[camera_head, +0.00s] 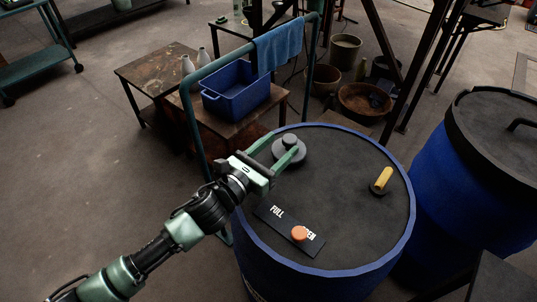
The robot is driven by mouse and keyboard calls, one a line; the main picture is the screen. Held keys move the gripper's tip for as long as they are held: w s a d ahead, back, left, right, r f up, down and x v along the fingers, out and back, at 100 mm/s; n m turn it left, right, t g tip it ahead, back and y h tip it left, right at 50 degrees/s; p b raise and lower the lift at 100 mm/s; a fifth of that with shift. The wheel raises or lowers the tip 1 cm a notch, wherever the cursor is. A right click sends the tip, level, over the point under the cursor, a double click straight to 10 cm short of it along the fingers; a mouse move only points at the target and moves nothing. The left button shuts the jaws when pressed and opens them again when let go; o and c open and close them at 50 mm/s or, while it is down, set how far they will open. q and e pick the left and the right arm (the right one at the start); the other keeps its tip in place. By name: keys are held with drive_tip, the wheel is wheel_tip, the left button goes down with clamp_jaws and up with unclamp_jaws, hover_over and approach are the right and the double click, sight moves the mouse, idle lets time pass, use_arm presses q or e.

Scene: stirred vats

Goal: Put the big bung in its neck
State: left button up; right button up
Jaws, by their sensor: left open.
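A dark grey stepped round piece (290,139), which looks like the big bung, shows at the far left of the top of the blue vat (241,243). My left gripper (281,151) reaches in from the left. It is open, with one green finger on the far side of the grey piece's knob and one on the near side. I cannot tell whether the fingers touch it. The underside of the piece is hidden, so I cannot tell whether it sits in a neck or on the lid. My right gripper is not in view.
A yellow handle (383,178) stands on the lid at the right. An orange knob (299,233) sits on a black lettered plate near the front. A second blue vat (465,190) stands at the right. A teal rail with a blue cloth (278,45) rises behind.

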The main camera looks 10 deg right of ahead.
use_arm(q)
drive_tip(key=v, duration=0.3)
drive_tip(key=shift+s+a, duration=0.25)
drive_tip(key=shift+s, duration=0.05)
drive_tip(key=shift+r, duration=0.15)
